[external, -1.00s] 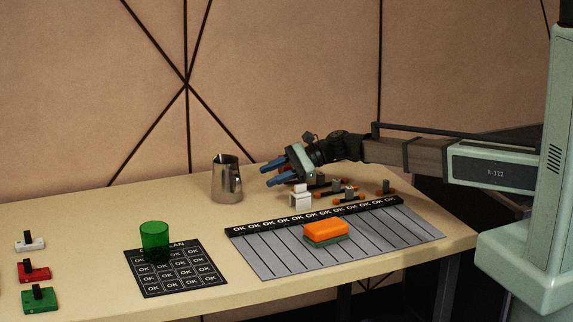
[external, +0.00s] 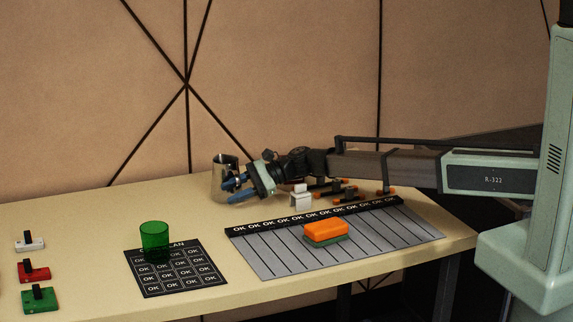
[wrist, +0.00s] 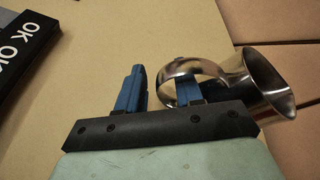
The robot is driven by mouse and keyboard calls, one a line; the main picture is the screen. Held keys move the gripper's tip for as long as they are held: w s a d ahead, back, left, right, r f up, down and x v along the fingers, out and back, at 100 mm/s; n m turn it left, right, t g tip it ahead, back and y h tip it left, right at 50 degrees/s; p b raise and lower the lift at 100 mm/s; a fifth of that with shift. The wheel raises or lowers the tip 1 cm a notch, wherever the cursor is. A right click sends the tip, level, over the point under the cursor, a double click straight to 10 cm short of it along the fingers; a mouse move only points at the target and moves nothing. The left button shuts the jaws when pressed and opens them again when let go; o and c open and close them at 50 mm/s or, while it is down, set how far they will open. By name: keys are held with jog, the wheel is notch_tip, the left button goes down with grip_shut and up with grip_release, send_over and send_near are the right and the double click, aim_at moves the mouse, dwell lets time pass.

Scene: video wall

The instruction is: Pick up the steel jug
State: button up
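The steel jug (external: 217,176) stands upright near the back of the table. In the wrist view the jug (wrist: 262,84) is at the right, its curved handle reaching left toward my fingers. My gripper (external: 232,190) is low beside the jug and partly covers it in the external view. In the wrist view my gripper (wrist: 158,84) has its two blue fingers apart. The right finger shows within the handle's loop, and the left finger is outside it. The handle's left side lies between the fingers, with a gap to the left finger. I cannot tell whether the right finger touches it.
An orange and green sponge (external: 326,232) lies on the grey striped mat (external: 265,262). A green cup (external: 154,236) stands on a black OK sheet (external: 180,284). Small switch-like blocks (external: 345,192) sit behind the mat, near my arm. The table's left middle is clear.

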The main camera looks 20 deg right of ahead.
jog(key=shift+a, duration=0.2)
grip_shut()
dwell(1.3)
